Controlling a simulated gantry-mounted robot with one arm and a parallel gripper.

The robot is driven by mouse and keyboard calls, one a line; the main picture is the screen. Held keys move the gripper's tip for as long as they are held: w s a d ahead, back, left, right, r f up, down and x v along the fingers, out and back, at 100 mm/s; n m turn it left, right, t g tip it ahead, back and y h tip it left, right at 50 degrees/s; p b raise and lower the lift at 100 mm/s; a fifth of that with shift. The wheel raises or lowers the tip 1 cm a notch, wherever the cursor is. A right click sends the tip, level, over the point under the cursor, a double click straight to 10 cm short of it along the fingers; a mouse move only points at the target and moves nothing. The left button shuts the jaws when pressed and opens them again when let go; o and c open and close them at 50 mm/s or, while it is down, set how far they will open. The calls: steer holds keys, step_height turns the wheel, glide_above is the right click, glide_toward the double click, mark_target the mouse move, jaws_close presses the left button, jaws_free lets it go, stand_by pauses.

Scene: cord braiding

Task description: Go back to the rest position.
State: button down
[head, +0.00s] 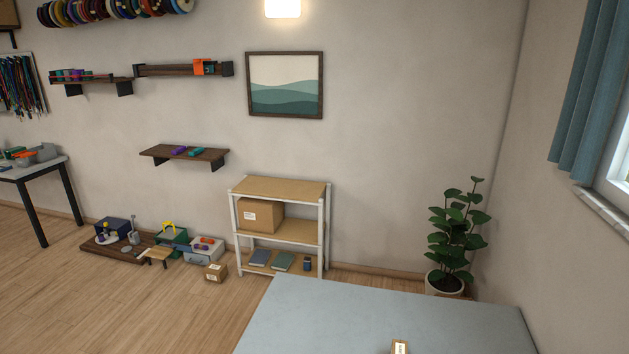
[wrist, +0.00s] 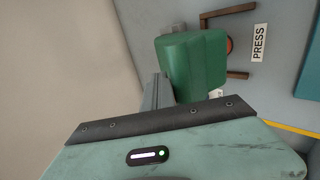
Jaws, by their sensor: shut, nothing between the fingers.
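My gripper (wrist: 192,62) shows in the wrist view, with green padded fingers together beyond the dark plate and the pale green housing. It is shut and holds nothing that I can see. The housing carries a small lit indicator. The green pads cover part of the surface behind them. Neither my arm nor my gripper shows in the head view, so I cannot tell the arm's whole pose.
Behind the gripper, a "PRESS" label (wrist: 259,42) lies beside brown bars (wrist: 229,10) and a partly hidden orange-red round part (wrist: 229,45). The head view shows a grey-blue table (head: 380,315), a shelf unit (head: 280,188) and a potted plant (head: 455,240).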

steer(key=shift+w+a+f+b, duration=0.15)
steer(key=shift+a+f+b, duration=0.15)
steer(key=shift+a+f, duration=0.35)
steer(key=shift+r, duration=0.1)
steer(key=shift+f, duration=0.25)
steer(key=shift+f+b, duration=0.65)
steer(key=shift+f, duration=0.1)
steer(key=a+r+p, duration=0.2)
steer(key=r+p, duration=0.2)
steer(key=r, duration=0.3)
steer(key=w+a+r+p, duration=0.1)
steer(key=r+p, duration=0.3)
steer(key=r, duration=0.4)
steer(key=shift+w+a+p, duration=0.25)
steer(key=shift+a+p, duration=0.1)
steer(key=shift+a, duration=0.55)
